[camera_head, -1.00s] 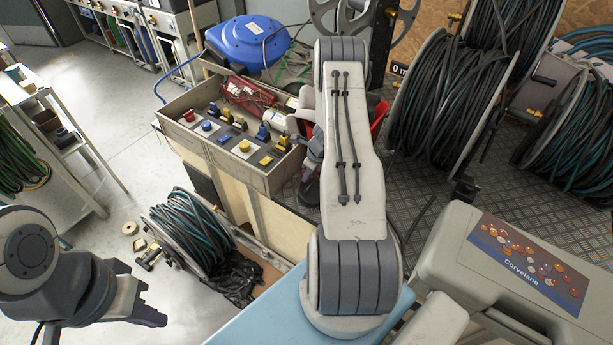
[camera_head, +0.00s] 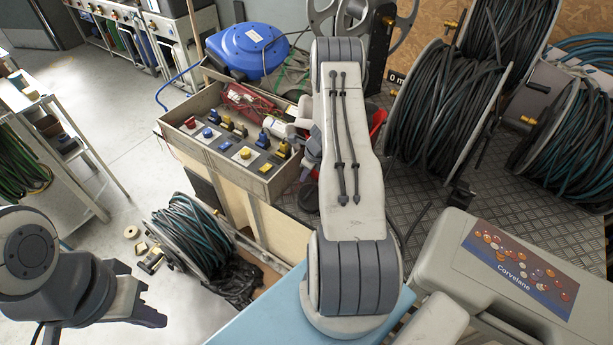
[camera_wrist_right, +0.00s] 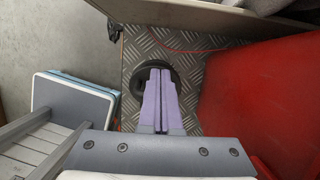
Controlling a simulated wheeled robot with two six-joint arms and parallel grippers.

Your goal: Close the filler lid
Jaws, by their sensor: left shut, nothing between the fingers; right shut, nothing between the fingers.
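No filler lid can be made out for certain. A dark round part (camera_wrist_right: 152,78) lies on the chequer plate in the right wrist view, partly hidden behind my right gripper (camera_wrist_right: 160,76). The purple fingers of that gripper are shut together, empty, and overlap the round part in the picture; I cannot tell whether they touch it. A dark round shape (camera_head: 308,197) also shows in the head view, left of my right arm, which hides much of the area. My left gripper (camera_head: 150,314) is at the lower left over the floor, shut and empty, away from the bench.
A large red body (camera_wrist_right: 262,95) stands close right of my right gripper. In the head view, an open box with coloured sockets (camera_head: 228,145) and a blue reel (camera_head: 246,50) lie left of the arm. Black hose reels (camera_head: 445,110) and a grey case (camera_head: 500,270) fill the right.

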